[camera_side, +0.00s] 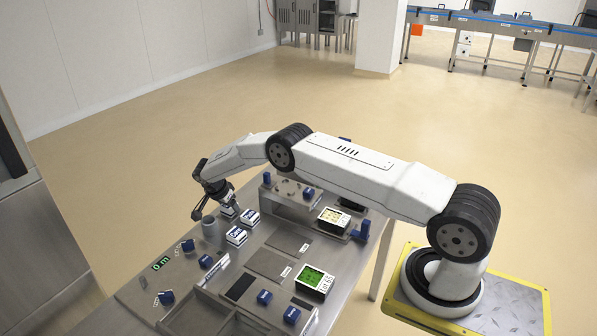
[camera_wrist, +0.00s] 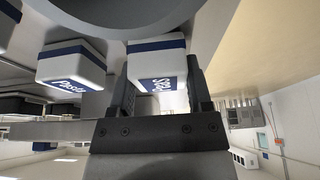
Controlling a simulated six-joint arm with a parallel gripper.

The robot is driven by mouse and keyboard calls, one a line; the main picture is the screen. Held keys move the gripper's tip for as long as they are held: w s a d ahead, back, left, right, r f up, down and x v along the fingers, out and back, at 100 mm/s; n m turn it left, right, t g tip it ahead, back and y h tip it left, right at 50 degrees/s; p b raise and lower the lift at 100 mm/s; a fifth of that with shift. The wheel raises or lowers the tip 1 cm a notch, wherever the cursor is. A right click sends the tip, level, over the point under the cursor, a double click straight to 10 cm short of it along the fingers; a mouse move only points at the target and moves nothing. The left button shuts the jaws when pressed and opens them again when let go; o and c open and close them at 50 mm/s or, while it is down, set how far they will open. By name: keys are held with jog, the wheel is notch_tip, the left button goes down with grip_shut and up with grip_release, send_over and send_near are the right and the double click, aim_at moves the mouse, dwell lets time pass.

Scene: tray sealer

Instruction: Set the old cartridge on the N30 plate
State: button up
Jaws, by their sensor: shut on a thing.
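My gripper (camera_side: 224,204) is at the far left end of the arm, low over the work table. In the wrist view its two dark fingers (camera_wrist: 158,95) are shut on a white block with a blue band and a printed label (camera_wrist: 158,62). I cannot read whether this block is the old cartridge. Two flat dark plates, one farther (camera_side: 288,243) and one nearer (camera_side: 268,265), lie to the right of my gripper on the table. Small labels sit beside them, too small to read, so I cannot tell which is N30.
Similar white-and-blue blocks (camera_side: 236,236) stand beside my gripper, close to a grey cylinder (camera_side: 210,229). Small blue-topped parts (camera_side: 166,297) and a divided tray (camera_side: 196,314) lie nearer.

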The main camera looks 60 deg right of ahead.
jog(key=o, duration=1.3)
jog(key=shift+r, duration=4)
